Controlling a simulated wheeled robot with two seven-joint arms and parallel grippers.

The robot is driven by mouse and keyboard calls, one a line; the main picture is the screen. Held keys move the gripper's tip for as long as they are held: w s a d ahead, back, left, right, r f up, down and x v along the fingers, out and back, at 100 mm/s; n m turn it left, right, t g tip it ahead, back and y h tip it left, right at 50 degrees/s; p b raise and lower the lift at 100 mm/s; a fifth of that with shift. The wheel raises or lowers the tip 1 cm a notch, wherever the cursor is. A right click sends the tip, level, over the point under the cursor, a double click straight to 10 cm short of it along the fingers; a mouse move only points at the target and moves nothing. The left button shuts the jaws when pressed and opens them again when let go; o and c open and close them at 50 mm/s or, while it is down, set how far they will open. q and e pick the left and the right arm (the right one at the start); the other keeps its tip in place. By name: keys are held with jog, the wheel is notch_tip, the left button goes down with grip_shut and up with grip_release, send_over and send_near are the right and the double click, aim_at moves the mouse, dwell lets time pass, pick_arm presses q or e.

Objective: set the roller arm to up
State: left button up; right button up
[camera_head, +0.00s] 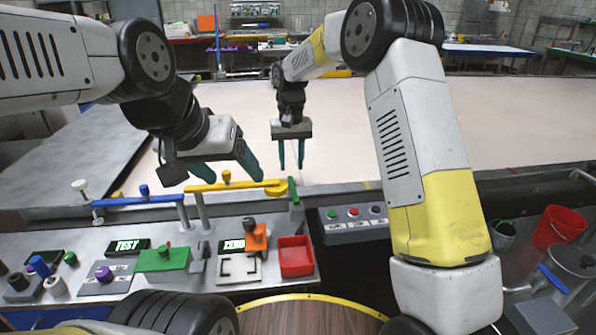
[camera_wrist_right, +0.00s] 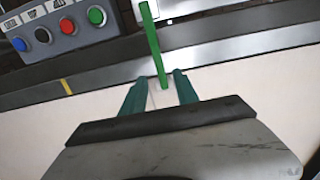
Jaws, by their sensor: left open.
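A green bar (camera_head: 293,192) stands at the far edge of the workbench, beside the round end of a yellow arm (camera_head: 235,186). I cannot tell for sure which of these is the roller arm. In the right wrist view the green bar (camera_wrist_right: 153,45) reaches toward the gap between my right fingertips. My right gripper (camera_head: 291,166) points down beyond the bench edge with its fingers apart, and also shows in the right wrist view (camera_wrist_right: 158,85). Contact with the bar cannot be told. My left gripper (camera_head: 228,174) is open and empty above the yellow arm.
A blue arm (camera_head: 140,201) lies left of the yellow one. A button box (camera_head: 353,224) sits right of a red tray (camera_head: 296,256). A red bucket (camera_head: 560,228) stands at the right. The pale surface (camera_head: 400,120) beyond the bench is clear.

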aim_at(292, 184)
notch_tip(292, 184, down, 7)
jog(key=shift+r, duration=0.1)
dwell(0.3)
grip_shut()
jog(key=shift+r, duration=0.1)
dwell(1.2)
